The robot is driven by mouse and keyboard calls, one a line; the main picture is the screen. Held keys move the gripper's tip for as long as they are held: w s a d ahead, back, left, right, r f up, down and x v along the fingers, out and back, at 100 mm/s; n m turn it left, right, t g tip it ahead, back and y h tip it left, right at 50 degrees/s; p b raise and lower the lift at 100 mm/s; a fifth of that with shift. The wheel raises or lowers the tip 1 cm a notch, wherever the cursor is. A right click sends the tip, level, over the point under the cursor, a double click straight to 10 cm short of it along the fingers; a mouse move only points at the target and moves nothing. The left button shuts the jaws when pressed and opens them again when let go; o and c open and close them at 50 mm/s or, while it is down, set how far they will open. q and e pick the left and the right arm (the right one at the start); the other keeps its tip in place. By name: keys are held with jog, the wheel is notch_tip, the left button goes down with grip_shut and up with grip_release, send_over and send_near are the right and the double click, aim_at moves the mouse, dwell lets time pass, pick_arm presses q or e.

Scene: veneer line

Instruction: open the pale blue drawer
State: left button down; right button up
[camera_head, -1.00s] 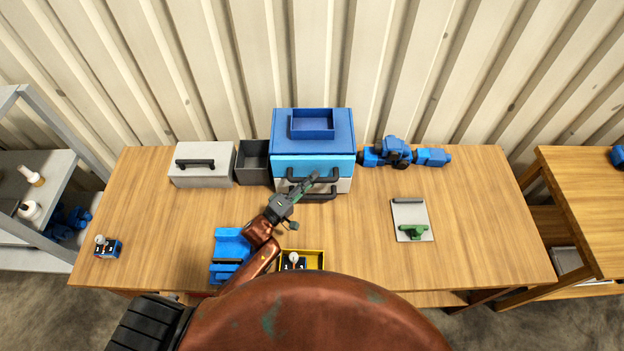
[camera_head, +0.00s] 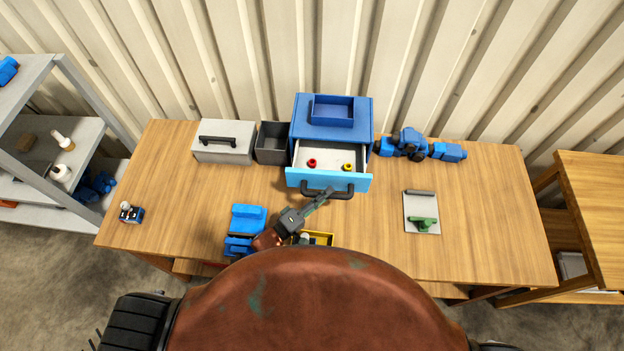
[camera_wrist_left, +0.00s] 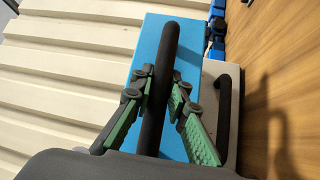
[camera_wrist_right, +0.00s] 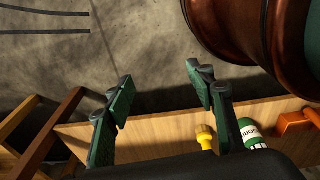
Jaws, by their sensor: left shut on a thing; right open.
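The pale blue drawer (camera_head: 300,176) is pulled out from the blue cabinet (camera_head: 362,112) at the back of the table. Inside it lie a small red item (camera_head: 312,163) and a small yellow item (camera_head: 348,167). My left gripper (camera_head: 326,195) is at the dark bar handle (camera_head: 345,193) on the drawer front. In the left wrist view its green-padded fingers (camera_wrist_left: 164,98) are on both sides of the handle (camera_wrist_left: 157,85), shut on it. My right gripper (camera_wrist_right: 162,95) shows only in its wrist view, open and empty, above the floor and a wooden surface.
A grey box (camera_head: 222,150) and a dark open bin (camera_head: 271,150) stand left of the cabinet. A blue machine part (camera_head: 410,143) lies to its right. A blue holder (camera_head: 245,225) and a yellow tray (camera_head: 318,238) sit near the front edge.

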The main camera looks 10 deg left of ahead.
pick_arm(q)
jog(key=shift+s, duration=0.15)
jog(key=c, duration=2)
grip_release()
jog(key=shift+c, duration=0.2)
jog(key=shift+o, duration=1)
jog(key=shift+s+a, duration=0.1)
jog(key=v, duration=1.1)
jog(key=shift+s+a, duration=0.25)
jog(key=shift+a, duration=0.05)
pick_arm(e)
jog(key=shift+s, duration=0.6)
